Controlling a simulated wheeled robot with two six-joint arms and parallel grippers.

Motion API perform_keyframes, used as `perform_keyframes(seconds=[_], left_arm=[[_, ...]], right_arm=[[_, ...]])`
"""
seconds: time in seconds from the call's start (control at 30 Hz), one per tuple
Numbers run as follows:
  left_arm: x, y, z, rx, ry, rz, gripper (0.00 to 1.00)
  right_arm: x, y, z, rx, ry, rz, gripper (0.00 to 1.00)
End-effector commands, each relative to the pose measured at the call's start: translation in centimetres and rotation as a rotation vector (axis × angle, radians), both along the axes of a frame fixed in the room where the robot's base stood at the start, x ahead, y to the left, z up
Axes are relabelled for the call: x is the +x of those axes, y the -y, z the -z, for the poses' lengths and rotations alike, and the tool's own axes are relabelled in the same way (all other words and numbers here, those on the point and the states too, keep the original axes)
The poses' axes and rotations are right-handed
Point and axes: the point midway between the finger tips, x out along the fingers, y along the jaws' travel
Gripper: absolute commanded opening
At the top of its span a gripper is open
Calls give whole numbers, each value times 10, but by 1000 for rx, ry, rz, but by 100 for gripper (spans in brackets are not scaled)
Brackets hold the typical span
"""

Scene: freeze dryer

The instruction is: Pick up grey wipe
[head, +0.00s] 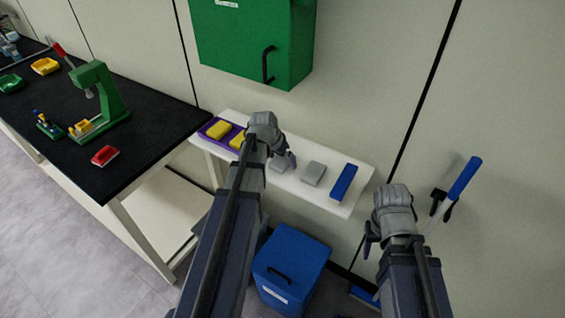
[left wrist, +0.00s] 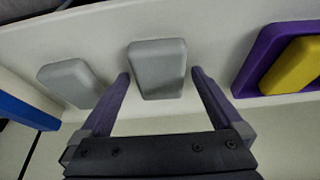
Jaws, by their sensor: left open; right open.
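Two grey wipes lie on the white shelf (head: 333,203). One grey wipe (head: 279,165) is partly covered by my left gripper (head: 286,160); the other grey wipe (head: 313,173) lies to its right in the head view. In the left wrist view, the nearer grey wipe (left wrist: 157,66) sits between the tips of my open left gripper (left wrist: 161,76), with a gap visible at the right finger. The other grey wipe (left wrist: 72,82) lies left of the fingers there. My right gripper (head: 369,244) is open and empty, in front of the wall right of the shelf.
A purple tray (head: 205,131) with yellow blocks stands at the shelf's left, and a blue block (head: 343,182) at its right. A green cabinet (head: 235,40) hangs above. A blue bin (head: 290,262) stands below. A black-topped bench (head: 150,140) is at left.

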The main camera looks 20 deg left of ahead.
Motion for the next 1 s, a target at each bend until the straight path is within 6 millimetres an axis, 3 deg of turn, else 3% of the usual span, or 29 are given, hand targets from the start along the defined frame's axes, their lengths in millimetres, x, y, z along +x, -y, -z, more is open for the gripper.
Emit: perform_keyframes(seconds=[0.17,0.87,1.0], left_arm=[[0,0,0,0,0,0,100],[0,0,0,0,0,0,22],[0,0,0,0,0,0,21]], right_arm=[[0,0,0,0,0,0,50],[0,0,0,0,0,0,50],[0,0,0,0,0,0,50]])
